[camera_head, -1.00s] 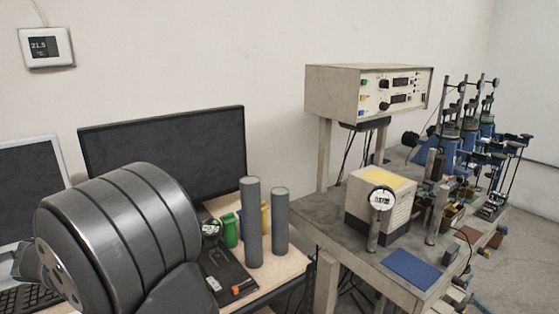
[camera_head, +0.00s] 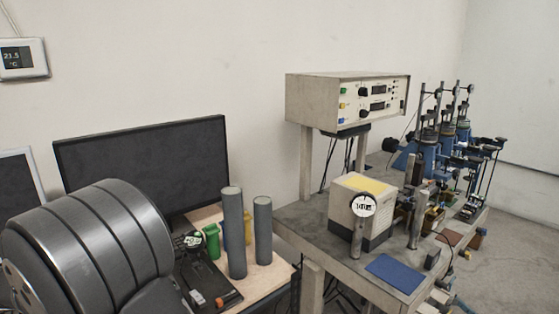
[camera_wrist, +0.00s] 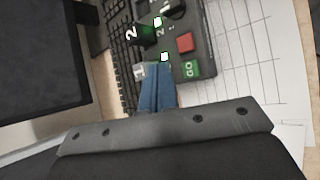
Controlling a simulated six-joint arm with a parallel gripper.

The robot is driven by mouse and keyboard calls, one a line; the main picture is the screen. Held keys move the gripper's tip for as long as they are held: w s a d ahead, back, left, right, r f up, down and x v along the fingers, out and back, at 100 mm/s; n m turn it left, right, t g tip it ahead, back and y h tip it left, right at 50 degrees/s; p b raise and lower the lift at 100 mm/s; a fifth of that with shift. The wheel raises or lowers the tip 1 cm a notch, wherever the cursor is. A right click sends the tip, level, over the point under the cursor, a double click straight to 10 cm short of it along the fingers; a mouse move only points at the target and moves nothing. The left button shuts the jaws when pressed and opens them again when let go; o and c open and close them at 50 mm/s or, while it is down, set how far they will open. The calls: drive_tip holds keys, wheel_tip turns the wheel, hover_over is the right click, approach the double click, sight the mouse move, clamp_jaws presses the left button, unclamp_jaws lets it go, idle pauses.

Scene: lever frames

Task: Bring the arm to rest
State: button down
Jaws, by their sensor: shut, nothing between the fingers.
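My gripper (camera_wrist: 156,72) shows in the wrist view as two blue fingers pressed together, shut with nothing between them. Its tips point at the near edge of a dark control box (camera_wrist: 200,40), which has a red button (camera_wrist: 185,42), a green GO button (camera_wrist: 190,68) and lit markers. I cannot tell whether the tips touch it. In the head view my dark grey banded arm (camera_head: 95,245) fills the lower left; my gripper is not visible there.
A keyboard (camera_wrist: 120,50) and monitor (camera_wrist: 45,50) lie left of the box; gridded paper (camera_wrist: 255,45) lies right. In the head view, two grey cylinders (camera_head: 235,235) stand on the desk, beside a bench (camera_head: 310,235) with instruments and a blue mat (camera_head: 395,272).

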drive_tip(key=shift+a+r, duration=0.1)
drive_tip(key=shift+r, duration=0.3)
drive_tip(key=shift+d+f, duration=0.2)
drive_tip(key=shift+f, duration=0.4)
drive_tip(key=shift+a, duration=0.2)
wheel_tip(320, 180, up, 5)
drive_tip(key=w+d+m+g+y, duration=0.1)
drive_tip(key=w+d+m+g, duration=0.6)
drive_tip(key=w+g, duration=0.15)
drive_tip(key=shift+g, duration=0.25)
drive_tip(key=shift+s+f, duration=0.15)
drive_tip(key=shift+f, duration=3.3)
